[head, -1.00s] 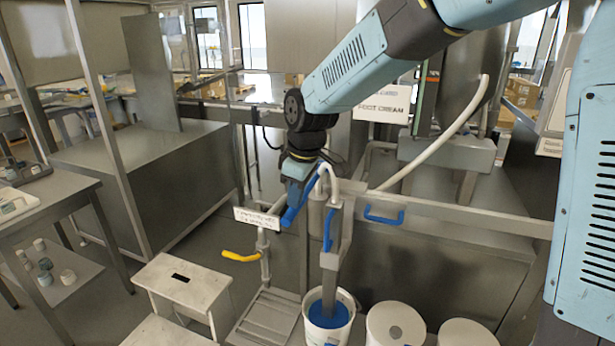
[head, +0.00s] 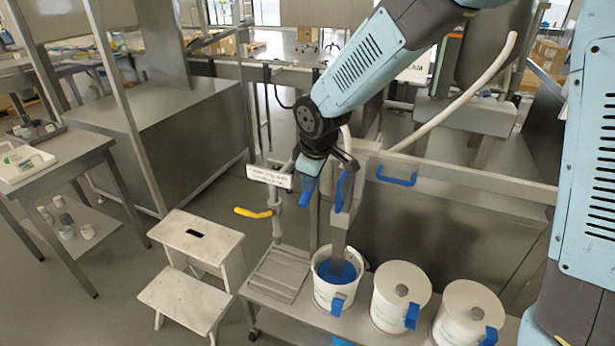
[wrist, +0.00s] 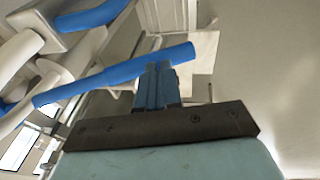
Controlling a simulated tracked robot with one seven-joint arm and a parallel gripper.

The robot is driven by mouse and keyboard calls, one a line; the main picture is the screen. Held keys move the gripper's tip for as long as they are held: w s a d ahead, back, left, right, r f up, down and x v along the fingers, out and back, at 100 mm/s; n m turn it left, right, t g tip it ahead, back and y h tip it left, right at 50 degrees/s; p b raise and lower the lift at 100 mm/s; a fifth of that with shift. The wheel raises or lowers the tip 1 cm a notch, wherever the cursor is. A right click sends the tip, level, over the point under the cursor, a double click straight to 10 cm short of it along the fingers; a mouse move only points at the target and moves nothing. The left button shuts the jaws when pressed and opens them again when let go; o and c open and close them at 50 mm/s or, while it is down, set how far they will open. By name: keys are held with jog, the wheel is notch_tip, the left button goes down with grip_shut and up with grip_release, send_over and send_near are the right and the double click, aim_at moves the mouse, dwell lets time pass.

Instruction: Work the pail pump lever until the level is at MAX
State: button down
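The white pail (head: 333,297) stands under the pump, with the metal pump column (head: 338,240) reaching into it. Blue shows inside the pail (head: 335,272); I cannot read a level or a MAX mark. A blue lever grip (head: 305,192) slants down beside the pump, and it crosses the wrist view (wrist: 110,78). My gripper (head: 318,165) is at this lever. In the wrist view, my gripper's blue fingers (wrist: 158,68) are close together with their tips against the bar, which runs across them and not between them. The contact itself is partly hidden.
Two lidded white pails (head: 400,290) (head: 468,318) stand to the right. Other handles are blue (head: 397,177) and yellow (head: 252,212). A small sign (head: 270,177) hangs left of the lever. A step stool (head: 195,240) stands on the floor at left.

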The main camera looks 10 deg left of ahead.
jog(key=shift+s+d+f, duration=0.2)
jog(key=shift+d+f, duration=0.1)
jog(key=shift+f, duration=0.4)
jog(key=shift+r, duration=0.15)
jog(key=s+a+v, duration=0.1)
jog(key=s+v, duration=0.1)
jog(key=v, duration=1.2)
jog(key=shift+a, duration=0.15)
dwell(0.9)
jog(key=w+d+r+g, duration=0.1)
jog(key=w+r+g, duration=0.1)
jog(key=w+r, duration=0.2)
jog(key=w+r+g, duration=0.2)
jog(key=w+r, duration=0.3)
jog(key=r, duration=0.6)
jog(key=shift+w+d+g+y, duration=0.3)
jog(key=shift+d+g, duration=0.1)
jog(key=shift+f, duration=0.1)
